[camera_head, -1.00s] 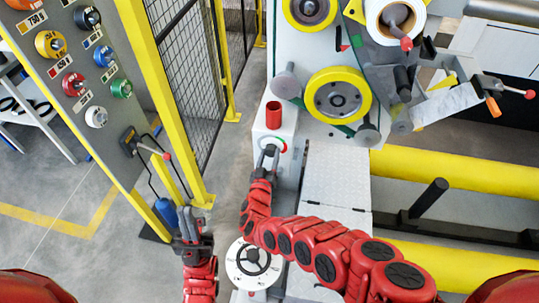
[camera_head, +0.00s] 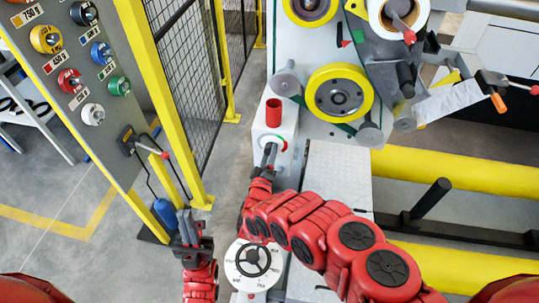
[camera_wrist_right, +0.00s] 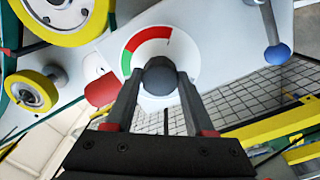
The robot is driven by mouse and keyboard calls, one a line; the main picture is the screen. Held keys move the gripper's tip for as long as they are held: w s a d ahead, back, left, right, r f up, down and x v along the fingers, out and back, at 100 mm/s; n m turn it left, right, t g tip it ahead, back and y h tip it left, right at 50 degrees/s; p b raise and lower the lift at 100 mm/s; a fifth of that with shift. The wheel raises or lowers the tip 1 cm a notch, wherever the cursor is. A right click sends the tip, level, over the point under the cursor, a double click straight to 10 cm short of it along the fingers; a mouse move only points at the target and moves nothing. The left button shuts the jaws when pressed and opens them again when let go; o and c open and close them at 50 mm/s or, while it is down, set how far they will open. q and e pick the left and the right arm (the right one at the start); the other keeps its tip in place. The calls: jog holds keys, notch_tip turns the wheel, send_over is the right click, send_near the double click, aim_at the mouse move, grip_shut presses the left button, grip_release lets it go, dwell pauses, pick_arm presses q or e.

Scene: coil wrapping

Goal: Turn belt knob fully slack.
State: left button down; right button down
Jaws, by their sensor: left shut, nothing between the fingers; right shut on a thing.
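The belt knob (camera_wrist_right: 160,78) is a dark round knob on a white dial plate (camera_wrist_right: 187,58) with a red and green arc; the dial also shows in the head view (camera_head: 262,138). My right gripper (camera_wrist_right: 158,85) is shut on the knob, one finger on each side. In the head view my right gripper (camera_head: 269,156) reaches up to the dial on the white box and covers most of the knob. My left gripper (camera_head: 190,226) is shut and empty, low in the picture, left of the handwheel and away from the knob.
A white dial with a black handwheel (camera_head: 253,261) lies below my right wrist. A red cylinder (camera_head: 274,111) stands just above the knob. Yellow wheels (camera_head: 340,92) are up to the right. A grey panel (camera_head: 95,75) with coloured knobs and a yellow fence post (camera_head: 160,90) are at left.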

jog(key=shift+f, duration=0.15)
jog(key=shift+c, duration=1.3)
grip_release()
jog(key=s+a+p, duration=0.3)
jog(key=s+p, duration=0.1)
jog(key=s, duration=1.3)
jog(key=shift+a, duration=0.15)
